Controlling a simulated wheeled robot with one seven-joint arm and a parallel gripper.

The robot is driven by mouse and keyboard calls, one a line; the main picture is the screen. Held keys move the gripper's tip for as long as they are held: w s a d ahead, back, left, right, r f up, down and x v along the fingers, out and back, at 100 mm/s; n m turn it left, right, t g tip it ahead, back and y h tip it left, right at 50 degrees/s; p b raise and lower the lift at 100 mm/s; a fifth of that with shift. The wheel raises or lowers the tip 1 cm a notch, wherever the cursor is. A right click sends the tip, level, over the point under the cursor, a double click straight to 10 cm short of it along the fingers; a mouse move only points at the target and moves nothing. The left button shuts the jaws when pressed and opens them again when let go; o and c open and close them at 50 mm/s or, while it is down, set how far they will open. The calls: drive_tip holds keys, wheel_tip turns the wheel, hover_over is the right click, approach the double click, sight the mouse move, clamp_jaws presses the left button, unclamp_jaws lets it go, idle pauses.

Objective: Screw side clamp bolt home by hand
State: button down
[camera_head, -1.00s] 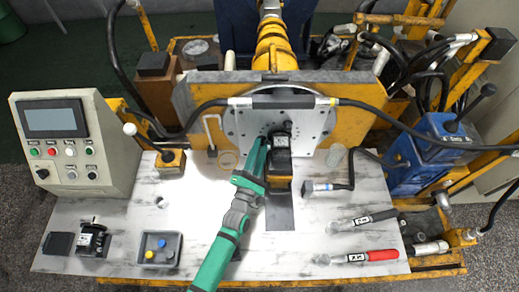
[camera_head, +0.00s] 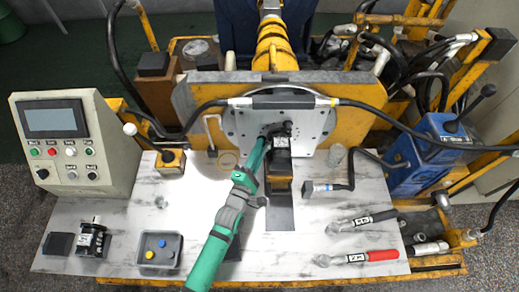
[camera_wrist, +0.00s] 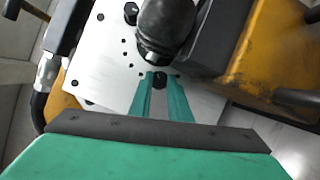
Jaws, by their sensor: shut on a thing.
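The side clamp bolt (camera_wrist: 160,79) shows as a dark head between the green fingertips of my gripper (camera_wrist: 160,88) in the wrist view. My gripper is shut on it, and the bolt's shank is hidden. The bolt is close to the pale mounting plate (camera_wrist: 105,75), beside the black motor fitting (camera_wrist: 165,25). I cannot tell how far it sits in its hole. In the head view my gripper (camera_head: 262,142) reaches to the left side of the black motor (camera_head: 280,140) at the round plate (camera_head: 312,125). The bolt is too small to make out there.
A control box (camera_head: 75,140) stands at the left and a blue valve unit (camera_head: 425,155) at the right. A grey tray (camera_head: 143,255) with coloured caps and two wrenches (camera_head: 355,258) lie on the table. A black hose (camera_head: 440,140) crosses to the right.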

drive_tip(key=shift+r+m+g+y, duration=0.15)
drive_tip(key=shift+m+g+y, duration=0.3)
drive_tip(key=shift+m, duration=1)
drive_tip(key=shift+r+m+g+y, duration=0.1)
drive_tip(key=shift+m+g+y, duration=0.35)
drive_tip(key=shift+m, duration=0.95)
drive_tip(key=shift+r+m+g+y, duration=0.2)
drive_tip(key=shift+m+g, duration=0.4)
drive_tip(key=shift+m, duration=0.85)
drive_tip(key=c, duration=1.9)
unclamp_jaws()
drive_tip(key=v, duration=1)
drive_tip(key=shift+s+a+r, duration=0.1)
drive_tip(key=shift+s, duration=0.25)
